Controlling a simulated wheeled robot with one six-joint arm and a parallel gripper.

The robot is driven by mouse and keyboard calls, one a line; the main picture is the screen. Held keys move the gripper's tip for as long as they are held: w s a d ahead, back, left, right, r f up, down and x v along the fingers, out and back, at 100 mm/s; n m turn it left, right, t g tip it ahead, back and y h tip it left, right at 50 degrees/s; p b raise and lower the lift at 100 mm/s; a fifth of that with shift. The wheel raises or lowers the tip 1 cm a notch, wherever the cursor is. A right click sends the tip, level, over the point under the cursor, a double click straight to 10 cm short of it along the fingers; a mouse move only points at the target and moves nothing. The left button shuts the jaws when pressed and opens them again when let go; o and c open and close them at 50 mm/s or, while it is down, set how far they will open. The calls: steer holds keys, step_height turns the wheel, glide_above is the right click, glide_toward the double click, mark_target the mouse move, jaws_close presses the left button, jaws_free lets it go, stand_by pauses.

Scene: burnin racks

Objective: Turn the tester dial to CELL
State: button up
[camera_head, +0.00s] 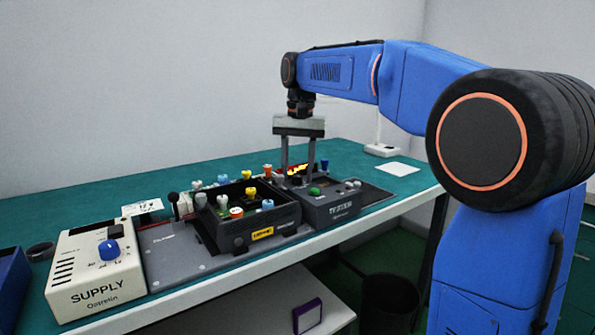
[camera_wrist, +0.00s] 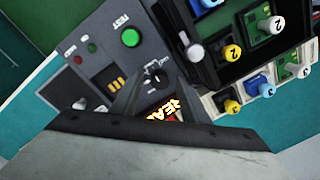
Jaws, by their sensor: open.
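The tester (camera_head: 332,208) is a dark grey box at the right of the bench row, with a green button (camera_head: 314,191) on top. In the wrist view the tester panel (camera_wrist: 100,62) shows the green TEST button (camera_wrist: 131,38) and a small black dial (camera_wrist: 155,76) with a light pointer mark. The dial's labels are too small to read. My gripper (camera_head: 298,170) points down over the tester's back part, fingers apart. In the wrist view my gripper's fingers (camera_wrist: 157,82) stand on either side of the dial. I cannot tell whether they touch it. The head view hides the dial.
A black rack (camera_head: 270,222) with several coloured-topped pieces stands close beside the tester. A white SUPPLY box (camera_head: 85,289) with a blue knob (camera_head: 109,249) is at the left.

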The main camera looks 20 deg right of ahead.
jaws_close()
steer(key=n, duration=0.3)
steer(key=shift+n, duration=0.4)
steer(key=n, duration=0.4)
steer(key=shift+n, duration=0.3)
steer(key=n, duration=0.3)
steer(key=shift+w+d+n+g, duration=0.1)
steer(key=shift+n+g, duration=0.2)
steer(key=shift+n, duration=1.8)
